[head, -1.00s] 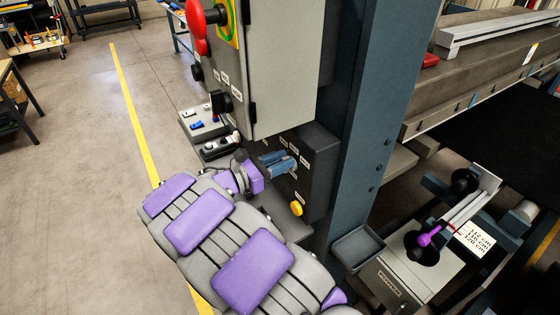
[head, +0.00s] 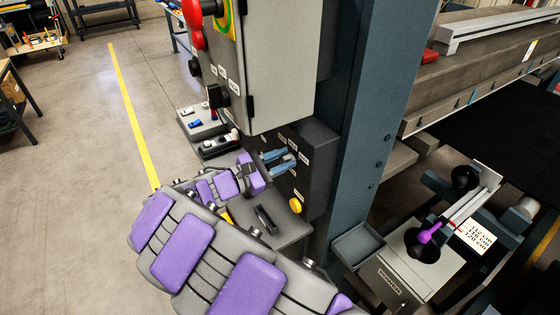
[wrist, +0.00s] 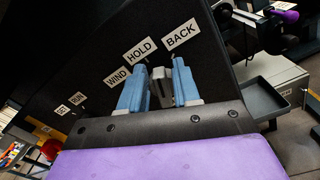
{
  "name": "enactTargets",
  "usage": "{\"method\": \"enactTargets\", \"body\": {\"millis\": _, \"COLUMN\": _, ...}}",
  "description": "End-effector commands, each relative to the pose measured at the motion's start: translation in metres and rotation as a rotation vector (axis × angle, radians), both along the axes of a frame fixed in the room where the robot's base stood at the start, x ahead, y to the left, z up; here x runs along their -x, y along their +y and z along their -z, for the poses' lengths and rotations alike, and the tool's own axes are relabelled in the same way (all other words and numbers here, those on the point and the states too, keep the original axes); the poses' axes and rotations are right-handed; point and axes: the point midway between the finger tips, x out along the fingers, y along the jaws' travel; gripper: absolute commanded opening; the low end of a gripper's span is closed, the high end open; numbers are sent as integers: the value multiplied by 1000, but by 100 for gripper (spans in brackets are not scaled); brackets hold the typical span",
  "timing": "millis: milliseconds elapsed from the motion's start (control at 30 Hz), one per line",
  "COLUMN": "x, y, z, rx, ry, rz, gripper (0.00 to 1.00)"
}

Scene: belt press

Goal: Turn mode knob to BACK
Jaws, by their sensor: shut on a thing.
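The mode knob (wrist: 161,88) is a grey lever-like piece on a dark panel, between the blue fingers of my gripper (wrist: 158,90) in the wrist view. Labels WIND (wrist: 117,77), HOLD (wrist: 140,50) and BACK (wrist: 181,34) are spread in an arc beyond it. The knob's pointing direction is hard to read because the fingers flank it. In the head view my gripper (head: 278,161) is at the face of the dark control box (head: 318,155), shut on the knob, which is mostly hidden there.
A yellow button (head: 295,205) sits low on the same box. A grey cabinet (head: 280,70) with a red handle overhangs it. A blue post (head: 368,130) stands to the right, and a small grey tray (head: 358,246) is beside it.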

Motion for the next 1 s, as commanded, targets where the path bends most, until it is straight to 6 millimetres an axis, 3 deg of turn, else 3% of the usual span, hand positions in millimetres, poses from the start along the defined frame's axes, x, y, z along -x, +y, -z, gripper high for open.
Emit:
{"method": "enactTargets", "body": {"millis": 500, "x": 7, "y": -5, "z": 13, "rx": -217, "ry": -302, "rz": 0, "gripper": 0}}
{"method": "enactTargets", "body": {"millis": 1000, "x": 9, "y": -5, "z": 14, "rx": -273, "ry": -379, "rz": 0, "gripper": 0}}
